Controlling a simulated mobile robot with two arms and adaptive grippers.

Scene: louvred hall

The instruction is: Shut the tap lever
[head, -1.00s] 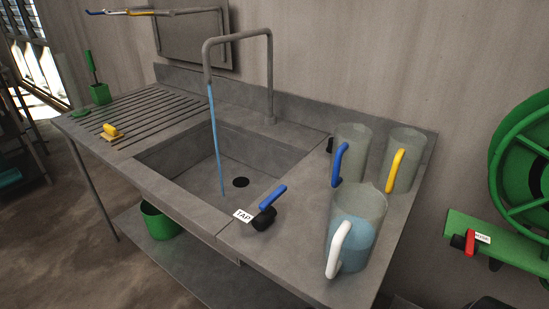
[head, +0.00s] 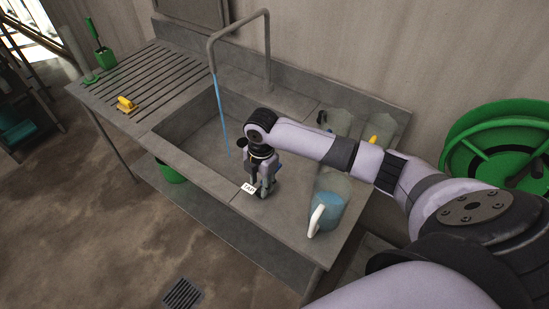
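The tap lever, blue on a black base in the earlier picture, is now mostly hidden behind my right gripper (head: 264,190). Its white TAP label (head: 249,188) shows just left of the fingers. My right gripper points down at the lever's place on the sink's front right ledge; I cannot tell whether its fingers are open or shut on the lever. Blue water (head: 220,115) runs from the tall grey spout (head: 239,22) into the sink basin (head: 190,135). My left gripper is not in view.
A jug with a white handle (head: 317,220) and blue water stands right of my gripper, below my forearm. More clear jugs (head: 386,124) stand behind the arm. A green hose reel (head: 500,140) is at the right wall.

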